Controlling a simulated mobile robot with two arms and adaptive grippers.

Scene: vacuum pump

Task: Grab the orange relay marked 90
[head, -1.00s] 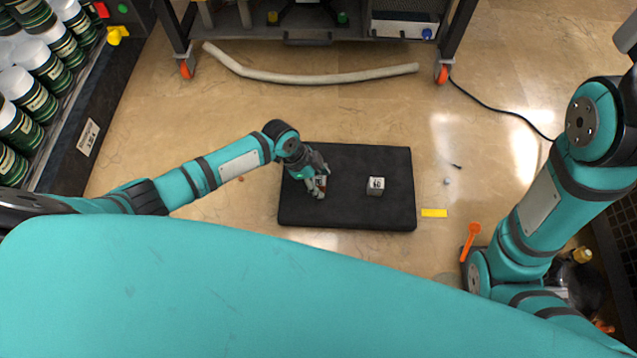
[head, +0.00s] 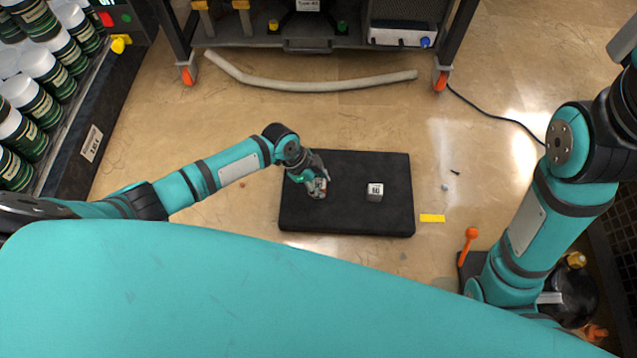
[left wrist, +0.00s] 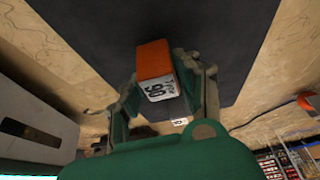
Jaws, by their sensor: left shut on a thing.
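The orange relay (left wrist: 155,62) has a white face marked 90 and sits between the fingers of my left gripper (left wrist: 163,88) in the left wrist view. In the head view my left gripper (head: 314,180) is over the left half of the black mat (head: 345,218), shut on the relay (head: 318,189), which is mostly hidden by the fingers. I cannot tell from these views how far the relay is above the mat. My right gripper is out of view; only parts of the right arm show.
A second relay (head: 375,192), with a white marked face, stands on the mat's right half. A yellow strip (head: 432,218) lies right of the mat. A pale hose (head: 310,84) lies before the wheeled rack (head: 306,46). Canisters (head: 30,95) stand at left. A black cable (head: 497,117) runs at right.

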